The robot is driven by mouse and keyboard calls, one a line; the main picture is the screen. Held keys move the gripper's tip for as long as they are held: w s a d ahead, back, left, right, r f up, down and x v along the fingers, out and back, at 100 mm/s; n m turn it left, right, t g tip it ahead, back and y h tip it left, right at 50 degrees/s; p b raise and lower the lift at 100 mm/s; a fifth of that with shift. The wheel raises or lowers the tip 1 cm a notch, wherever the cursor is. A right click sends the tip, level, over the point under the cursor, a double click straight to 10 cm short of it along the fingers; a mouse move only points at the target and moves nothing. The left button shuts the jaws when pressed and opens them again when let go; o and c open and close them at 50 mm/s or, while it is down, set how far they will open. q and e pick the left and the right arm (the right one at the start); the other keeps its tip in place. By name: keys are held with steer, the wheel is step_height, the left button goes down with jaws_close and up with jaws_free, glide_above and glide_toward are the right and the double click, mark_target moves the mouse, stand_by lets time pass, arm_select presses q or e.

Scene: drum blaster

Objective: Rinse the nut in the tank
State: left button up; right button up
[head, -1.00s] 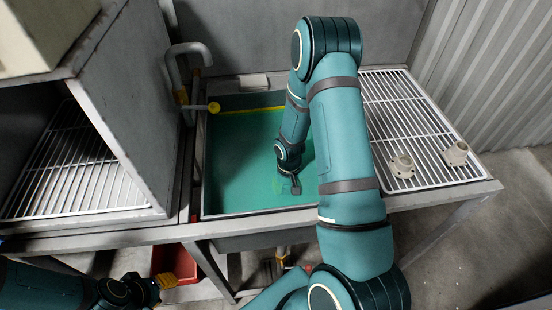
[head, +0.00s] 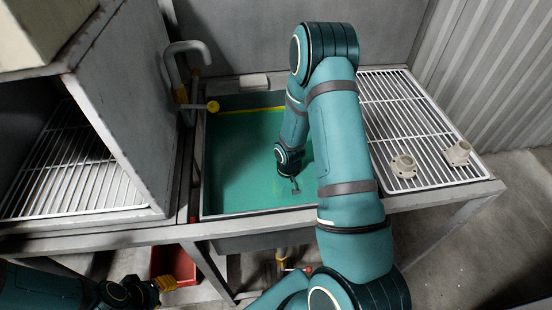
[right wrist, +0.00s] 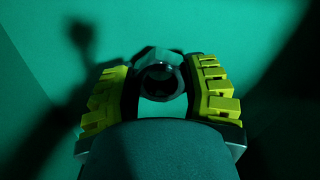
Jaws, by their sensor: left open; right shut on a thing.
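The tank (head: 225,214) is a sunken basin with green-tinted liquid in the middle of the bench. My right arm reaches down into it, and my right gripper (head: 294,186) is low inside, partly hidden by its own wrist. In the right wrist view my right gripper (right wrist: 160,72) is shut on the nut (right wrist: 158,56), a dark metal ring with a faceted outside, held between the yellow-padded fingers. Green surroundings lie behind the nut; how deep it sits is unclear. My left gripper (head: 166,284) is open and empty, low in front of the bench.
A white wire rack (head: 400,105) right of the tank carries two beige fittings (head: 403,165) (head: 457,153). A grey cabinet with a wire shelf (head: 75,170) stands left. A red bin (head: 172,262) is below.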

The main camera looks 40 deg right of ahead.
steer(key=shift+r, duration=0.15)
steer(key=shift+r+p, duration=0.65)
steer(key=shift+r, duration=0.15)
step_height(320, 180, up, 9)
steer(key=p, duration=0.7)
step_height(320, 180, up, 17)
steer(key=p, duration=1.2)
glide_above(287, 189)
steer(key=shift+r, duration=0.2)
